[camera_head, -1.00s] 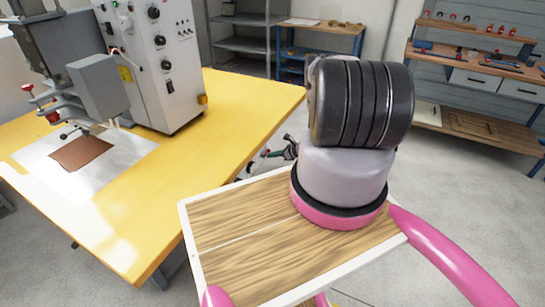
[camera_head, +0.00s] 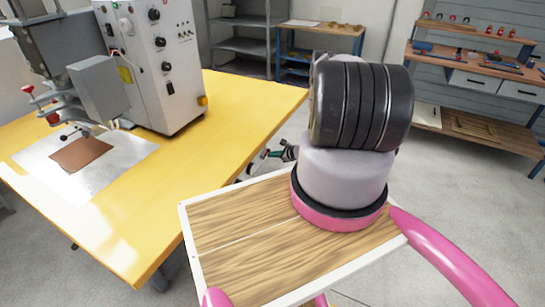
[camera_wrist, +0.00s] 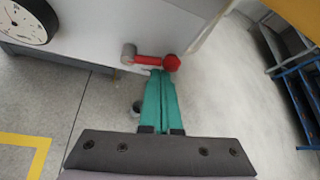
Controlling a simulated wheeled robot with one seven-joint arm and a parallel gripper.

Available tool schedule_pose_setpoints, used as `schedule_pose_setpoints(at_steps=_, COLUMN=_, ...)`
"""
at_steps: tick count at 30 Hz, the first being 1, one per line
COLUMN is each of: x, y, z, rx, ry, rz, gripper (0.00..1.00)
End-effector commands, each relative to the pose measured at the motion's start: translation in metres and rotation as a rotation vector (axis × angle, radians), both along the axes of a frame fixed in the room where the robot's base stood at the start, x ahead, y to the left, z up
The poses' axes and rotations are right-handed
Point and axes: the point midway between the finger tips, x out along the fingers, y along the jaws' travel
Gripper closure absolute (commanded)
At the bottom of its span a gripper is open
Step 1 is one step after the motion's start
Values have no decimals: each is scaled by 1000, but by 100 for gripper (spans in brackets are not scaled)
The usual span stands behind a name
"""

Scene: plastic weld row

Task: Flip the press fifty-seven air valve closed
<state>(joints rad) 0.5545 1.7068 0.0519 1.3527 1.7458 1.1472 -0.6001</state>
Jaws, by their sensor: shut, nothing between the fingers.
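The air valve has a red lever handle (camera_wrist: 150,60) that runs sideways in the wrist view from a grey stub (camera_wrist: 128,53) to a round red end (camera_wrist: 171,62). It is mounted by a pale panel below the yellow table. My gripper (camera_wrist: 160,72) has teal fingers pressed together with nothing between them. Its tips are at or just below the lever near the round end; I cannot tell whether they touch it. In the head view my gripper (camera_head: 273,155) is small beyond the wooden board, with a bit of red, likely the lever, at its tip.
A round dial gauge (camera_wrist: 24,22) is left of the valve. The yellow table (camera_head: 230,115) carries a grey press machine (camera_head: 165,65) with a brown piece (camera_head: 80,154) on its plate. Blue-framed shelving (camera_wrist: 300,85) stands to the right. Open floor lies between.

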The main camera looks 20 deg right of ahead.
Motion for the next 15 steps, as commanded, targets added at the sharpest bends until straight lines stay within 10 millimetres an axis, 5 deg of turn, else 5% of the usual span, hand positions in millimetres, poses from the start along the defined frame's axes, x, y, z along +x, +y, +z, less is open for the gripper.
schedule_pose_setpoints(at_steps=15, x=-5, y=6, z=17, rx=-380, ry=-299, rz=-2, gripper=100)
